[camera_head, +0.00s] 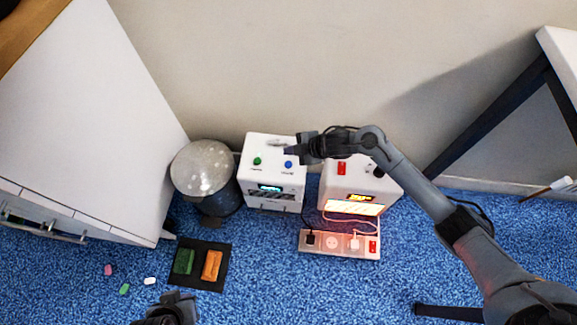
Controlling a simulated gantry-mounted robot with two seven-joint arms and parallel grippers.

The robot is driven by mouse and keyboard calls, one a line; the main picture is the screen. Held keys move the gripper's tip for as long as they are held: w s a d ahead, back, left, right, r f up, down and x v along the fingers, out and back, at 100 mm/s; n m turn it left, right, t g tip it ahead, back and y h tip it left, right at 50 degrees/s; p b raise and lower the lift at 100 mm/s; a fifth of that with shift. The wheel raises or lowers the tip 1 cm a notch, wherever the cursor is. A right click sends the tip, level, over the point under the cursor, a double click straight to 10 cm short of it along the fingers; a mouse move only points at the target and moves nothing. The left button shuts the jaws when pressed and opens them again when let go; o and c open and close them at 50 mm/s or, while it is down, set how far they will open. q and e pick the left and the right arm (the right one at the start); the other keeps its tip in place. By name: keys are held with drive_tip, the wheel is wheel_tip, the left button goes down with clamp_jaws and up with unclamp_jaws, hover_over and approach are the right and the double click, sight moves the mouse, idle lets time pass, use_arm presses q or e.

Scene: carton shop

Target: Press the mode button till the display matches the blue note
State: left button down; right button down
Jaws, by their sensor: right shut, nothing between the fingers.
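A white box-shaped device (255,148) stands on the floor against the wall. Its top has a green button (257,161) and a blue button (288,164); their labels are too small to read. A display (269,188) on its front glows cyan, its characters unreadable. My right gripper (288,150) is shut and empty, just above the top of this device near the blue button; I cannot tell whether it touches. My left gripper (172,303) is at the bottom edge, partly cut off, its jaw opening unclear. I see no blue note.
A second white device (331,190) with a red switch (341,168) and orange glow stands to the right, partly under my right arm. A power strip (345,252), a dark mat (205,283) with green and orange blocks, and a bin (205,168) are nearby.

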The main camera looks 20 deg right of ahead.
sight(291, 165)
wheel_tip(291, 165, down, 4)
drive_tip(key=b, duration=0.3)
drive_tip(key=shift+r, duration=0.1)
drive_tip(key=shift+f+b, duration=0.55)
drive_tip(key=shift+f, duration=0.45)
idle(0.4)
idle(0.6)
drive_tip(key=shift+f, duration=0.2)
drive_tip(key=shift+f, duration=0.25)
idle(0.4)
